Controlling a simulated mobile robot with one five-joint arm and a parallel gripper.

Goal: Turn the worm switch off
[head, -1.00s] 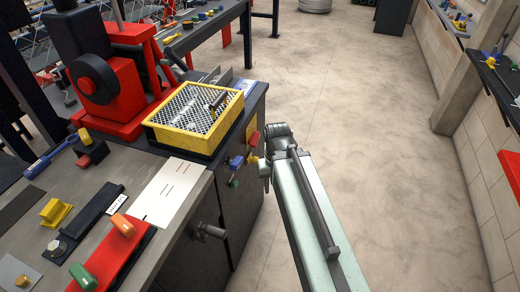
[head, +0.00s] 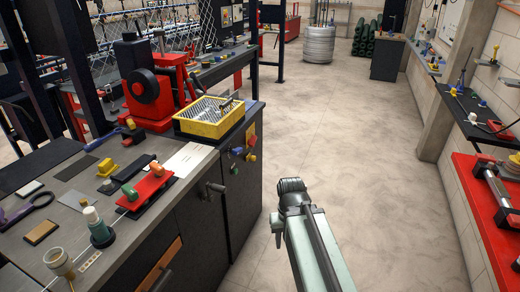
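No switch in the head view is readably labelled as the worm switch, so I cannot tell which one it is. Several controls show: a red plate (head: 146,191) with an orange and a green handle on the bench top, a yellow block switch (head: 106,167) behind it to the left, and coloured knobs (head: 250,156) on the bench's end face. My gripper (head: 283,212) is over the floor to the right of the bench, apart from all of them. Its fingers are small and seen from behind, so their opening is hidden.
The workbench (head: 75,213) fills the left, with a red machine (head: 150,110) and a yellow mesh-topped box (head: 210,118) on it. A crank handle (head: 215,188) juts from its side. Shelves and a red bench (head: 478,215) line the right wall. The floor aisle between is clear.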

